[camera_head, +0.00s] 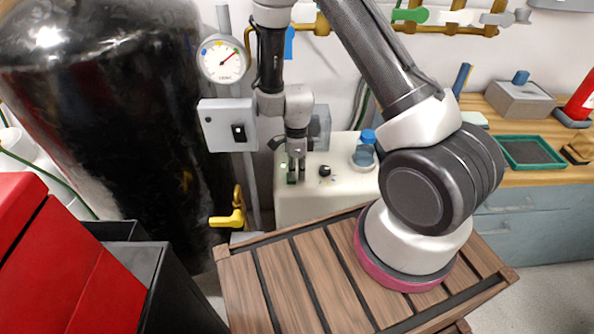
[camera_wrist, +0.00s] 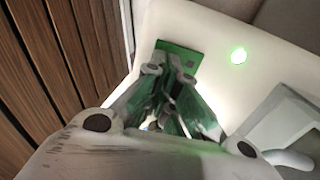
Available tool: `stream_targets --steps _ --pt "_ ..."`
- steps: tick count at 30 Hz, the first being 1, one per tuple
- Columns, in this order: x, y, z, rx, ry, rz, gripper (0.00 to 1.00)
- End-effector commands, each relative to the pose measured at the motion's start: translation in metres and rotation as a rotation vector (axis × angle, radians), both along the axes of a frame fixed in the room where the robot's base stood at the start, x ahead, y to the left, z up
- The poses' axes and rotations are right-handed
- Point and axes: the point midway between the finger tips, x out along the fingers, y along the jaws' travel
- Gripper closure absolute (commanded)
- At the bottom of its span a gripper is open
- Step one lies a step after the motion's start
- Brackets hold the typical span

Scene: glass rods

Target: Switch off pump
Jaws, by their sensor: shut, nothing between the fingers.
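The pump seems to be the cream-white box (camera_head: 300,205) behind the wooden cart, with a black knob (camera_head: 324,171) on its top. A green switch plate (camera_wrist: 163,46) lies on its surface in the wrist view, next to a lit green lamp (camera_wrist: 238,55). My gripper (camera_head: 297,178) points down over the left part of the pump top. In the wrist view my gripper (camera_wrist: 172,72) has its fingertips together, empty, right at the green plate and partly covering it. I cannot tell whether they touch it.
A blue-capped bottle (camera_head: 366,150) stands right of the knob. A yellow valve handle (camera_head: 228,220), a black tank (camera_head: 110,110) and red drawers (camera_head: 60,260) are left.

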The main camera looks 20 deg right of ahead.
Motion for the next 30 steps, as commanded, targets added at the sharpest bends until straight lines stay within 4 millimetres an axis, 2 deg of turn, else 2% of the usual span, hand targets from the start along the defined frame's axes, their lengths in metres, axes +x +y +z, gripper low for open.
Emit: stream_targets --steps 6,13,30 --pt "-0.004 0.001 -0.007 -0.001 0.001 0.0 1.0" --pt "-0.003 0.001 -0.007 0.0 0.001 0.0 1.0" --pt "0.012 -0.004 -0.003 0.0 0.001 0.0 1.0"
